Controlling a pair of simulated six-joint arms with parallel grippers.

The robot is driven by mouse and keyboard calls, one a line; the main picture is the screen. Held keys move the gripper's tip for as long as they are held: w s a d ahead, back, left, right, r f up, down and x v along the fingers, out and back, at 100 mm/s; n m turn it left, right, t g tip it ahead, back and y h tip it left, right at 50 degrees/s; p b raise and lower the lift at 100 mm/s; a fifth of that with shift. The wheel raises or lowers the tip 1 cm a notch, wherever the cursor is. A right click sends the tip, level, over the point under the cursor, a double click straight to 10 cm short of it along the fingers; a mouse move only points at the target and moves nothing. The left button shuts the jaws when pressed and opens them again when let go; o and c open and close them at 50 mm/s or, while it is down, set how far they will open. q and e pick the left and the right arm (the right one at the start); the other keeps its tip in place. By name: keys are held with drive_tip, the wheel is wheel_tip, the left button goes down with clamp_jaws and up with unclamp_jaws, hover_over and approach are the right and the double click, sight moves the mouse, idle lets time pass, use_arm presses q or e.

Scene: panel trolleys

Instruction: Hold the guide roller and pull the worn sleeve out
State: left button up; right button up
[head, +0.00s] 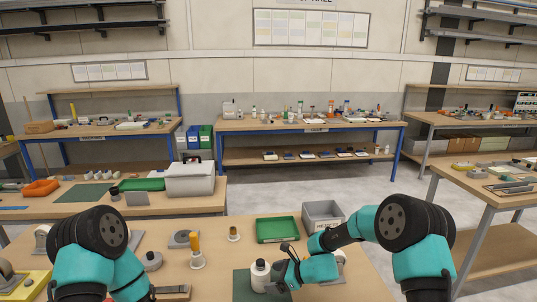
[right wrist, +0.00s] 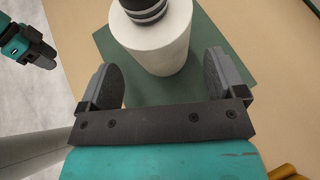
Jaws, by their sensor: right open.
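The guide roller (head: 259,275), a white cylinder with a dark ringed top, stands on a dark green mat (head: 242,284). In the right wrist view, the roller (right wrist: 160,42) stands just ahead of my right gripper (right wrist: 165,75), its top cut off by the frame. I cannot tell the worn sleeve apart from the roller body. My right gripper (head: 281,275) is open and empty, close to the roller's right side in the head view. My left gripper (right wrist: 42,52) shows small at the upper left of the right wrist view, away from the roller; its jaws are unclear.
A green tray (head: 278,230) and a grey bin (head: 323,214) stand behind the mat. A brown piece (right wrist: 284,173) lies near the wrist view's lower right corner.

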drive_tip(key=shift+x, duration=2.35)
drive_tip(key=shift+c, duration=0.3)
drive_tip(key=c, duration=0.8)
